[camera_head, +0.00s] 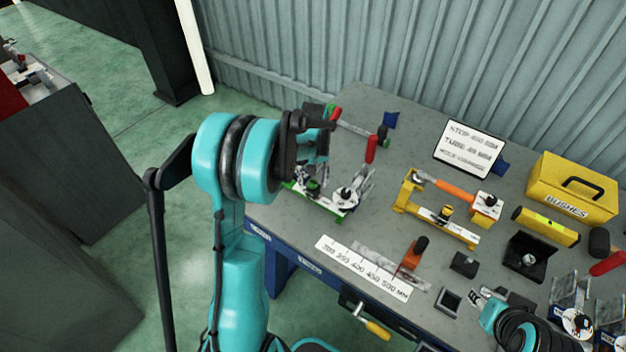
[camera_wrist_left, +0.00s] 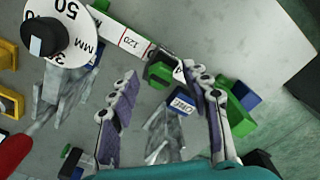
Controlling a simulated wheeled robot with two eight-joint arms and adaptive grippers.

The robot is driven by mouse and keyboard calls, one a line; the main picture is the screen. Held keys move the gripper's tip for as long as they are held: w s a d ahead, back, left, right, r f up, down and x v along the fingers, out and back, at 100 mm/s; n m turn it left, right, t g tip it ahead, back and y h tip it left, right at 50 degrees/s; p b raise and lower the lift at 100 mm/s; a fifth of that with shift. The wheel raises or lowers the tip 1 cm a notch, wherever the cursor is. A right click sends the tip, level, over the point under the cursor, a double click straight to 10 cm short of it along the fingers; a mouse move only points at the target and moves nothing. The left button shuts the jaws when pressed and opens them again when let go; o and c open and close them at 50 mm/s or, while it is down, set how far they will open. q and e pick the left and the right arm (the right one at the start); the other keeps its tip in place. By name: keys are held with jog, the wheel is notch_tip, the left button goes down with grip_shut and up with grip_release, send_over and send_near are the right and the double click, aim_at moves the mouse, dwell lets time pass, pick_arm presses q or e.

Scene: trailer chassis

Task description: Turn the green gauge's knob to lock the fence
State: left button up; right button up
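A black-and-green block (camera_wrist_left: 160,70) on the ruled beam (camera_wrist_left: 122,38) shows just beyond the fingertips. The dial (camera_wrist_left: 68,25) is at upper left. Contact cannot be told.
A yellow gauge (camera_head: 440,212), a scale strip (camera_head: 360,266), an orange-handled piece (camera_head: 415,252) and a yellow box (camera_head: 572,188) stand to the right. A corrugated wall (camera_head: 400,55) closes the back.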

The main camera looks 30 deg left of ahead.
aim_at(313, 182)
pick_arm(q)
jog(key=shift+r, duration=0.1)
notch_tip(313, 182, up, 12)
dwell(0.4)
jog(key=shift+d, duration=0.1)
jog(key=s+d+m+t, duration=0.7)
jog(key=s+d, duration=0.8)
jog(key=s, duration=0.3)
jog(key=shift+s+d+r+m, duration=0.15)
jog(key=shift+d+r+m, duration=0.2)
jog(key=shift+m, duration=0.15)
